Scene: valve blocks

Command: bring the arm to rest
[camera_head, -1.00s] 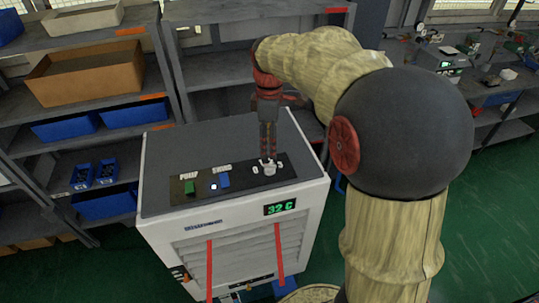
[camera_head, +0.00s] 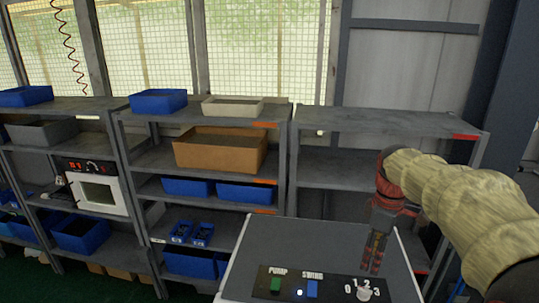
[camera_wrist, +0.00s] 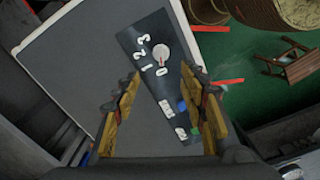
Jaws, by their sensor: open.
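My gripper (camera_head: 376,243) hangs above the right part of the grey-topped machine (camera_head: 325,240) in the head view, pointing down. In the wrist view my gripper (camera_wrist: 163,125) has its two fingers spread apart with nothing between them but the view of the panel below. The black control panel (camera_wrist: 150,75) carries a white rotary knob (camera_wrist: 161,52) marked 0 to 3, and the knob also shows in the head view (camera_head: 363,293). A green PUMP button (camera_head: 275,284) and a blue SWING button (camera_head: 312,289) sit to its left. My gripper is apart from the knob.
Grey shelves (camera_head: 210,117) with blue bins (camera_head: 158,101) and a brown box (camera_head: 220,150) stand behind the machine. A white oven-like device (camera_head: 97,188) sits on the left shelf. A small wooden stool (camera_wrist: 289,63) stands on the green floor (camera_wrist: 250,90).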

